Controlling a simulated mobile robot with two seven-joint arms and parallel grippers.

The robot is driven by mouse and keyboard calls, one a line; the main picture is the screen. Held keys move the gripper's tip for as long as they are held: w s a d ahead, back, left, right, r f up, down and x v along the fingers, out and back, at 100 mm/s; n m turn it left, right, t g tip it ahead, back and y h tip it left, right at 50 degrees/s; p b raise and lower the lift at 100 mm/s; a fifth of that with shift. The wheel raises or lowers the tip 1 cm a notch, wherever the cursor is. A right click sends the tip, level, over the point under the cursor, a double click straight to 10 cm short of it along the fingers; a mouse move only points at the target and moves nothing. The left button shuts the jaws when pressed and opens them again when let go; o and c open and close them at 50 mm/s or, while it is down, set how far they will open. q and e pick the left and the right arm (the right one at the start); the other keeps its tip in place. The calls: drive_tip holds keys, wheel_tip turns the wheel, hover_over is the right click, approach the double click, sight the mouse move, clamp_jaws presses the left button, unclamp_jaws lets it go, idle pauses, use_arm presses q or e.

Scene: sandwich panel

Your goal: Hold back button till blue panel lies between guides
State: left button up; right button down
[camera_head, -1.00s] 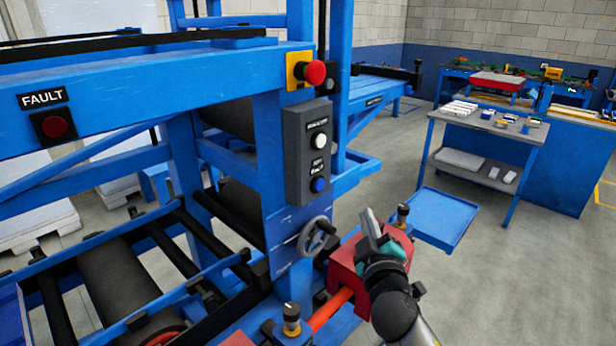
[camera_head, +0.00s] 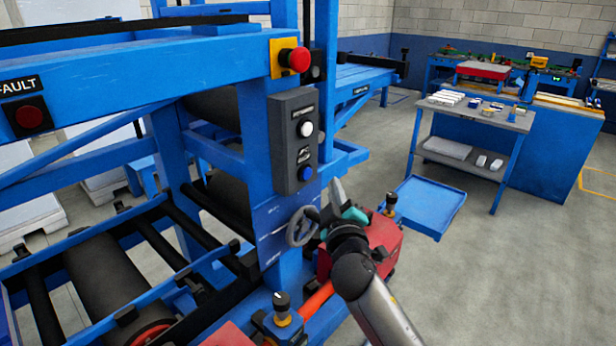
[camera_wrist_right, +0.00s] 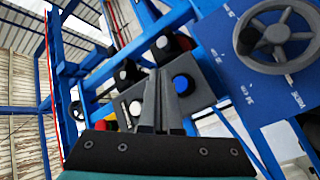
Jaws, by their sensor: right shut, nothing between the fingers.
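A grey control box (camera_head: 288,140) on the blue machine post carries a white button (camera_head: 305,128) above a blue button (camera_head: 305,174). Their labels are too small to read surely, so I cannot tell which one is the back button. My right gripper (camera_head: 337,188) is shut and empty, to the right of and slightly below the blue button, apart from it. In the right wrist view, the shut fingertips (camera_wrist_right: 161,76) point toward the box, with the blue button (camera_wrist_right: 181,85) just right of them and the white button (camera_wrist_right: 135,107) to their left. I cannot pick out a blue panel or guides. My left gripper is not in view.
A handwheel (camera_head: 302,226) sits just below the box, close to my right gripper. A red block (camera_head: 385,245) and black rollers (camera_head: 98,275) are lower down.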

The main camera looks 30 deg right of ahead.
sight(306, 174)
drive_tip(key=shift+w+a+b, duration=0.15)
drive_tip(key=shift+w+a, duration=0.1)
drive_tip(key=shift+w, duration=0.35)
drive_tip(key=shift+w+a+b, duration=0.15)
drive_tip(key=shift+w+a, duration=0.1)
drive_tip(key=shift+w, duration=0.4)
drive_tip(key=shift+w+a+b, duration=0.15)
drive_tip(key=shift+w+a, duration=0.1)
drive_tip(key=shift+w, duration=0.35)
drive_tip(key=shift+w, duration=0.1)
idle(0.5)
drive_tip(key=shift+w+a, duration=0.2)
drive_tip(key=shift+w, duration=0.1)
